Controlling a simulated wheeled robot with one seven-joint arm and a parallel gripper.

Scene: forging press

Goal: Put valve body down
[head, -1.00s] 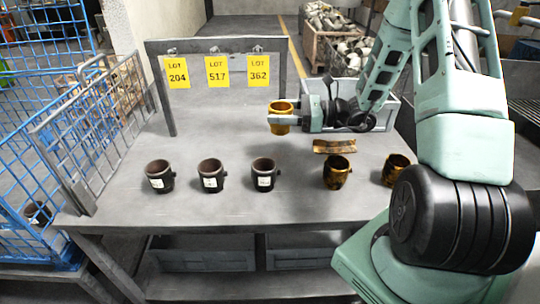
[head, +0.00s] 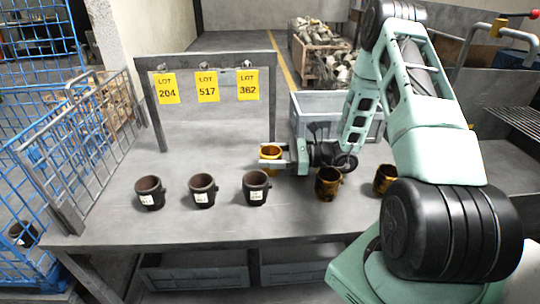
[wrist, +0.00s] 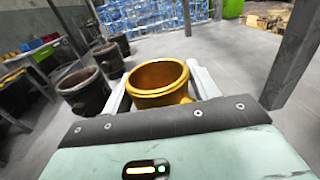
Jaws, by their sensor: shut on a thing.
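A golden valve body (head: 271,154) is held in my gripper (head: 268,162), upright, behind the rightmost labelled dark valve body (head: 256,188). In the wrist view the golden valve body (wrist: 158,82) sits between the two pale fingers, its round opening facing up. Its base is hidden, so I cannot tell whether it touches the table (head: 110,220). Two more dark bodies with white labels stand in the row to the left, one in the middle (head: 202,191) and one at the far left (head: 150,193). Two mottled brown-gold bodies stand at right, one nearer (head: 328,184) and one farther right (head: 384,180).
A frame at the table's back carries yellow tags LOT 204 (head: 167,88), LOT 517 (head: 207,86) and LOT 362 (head: 248,85). A grey bin (head: 310,105) stands behind my gripper. A mesh fence (head: 85,150) borders the left. Table between frame and dark row is clear.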

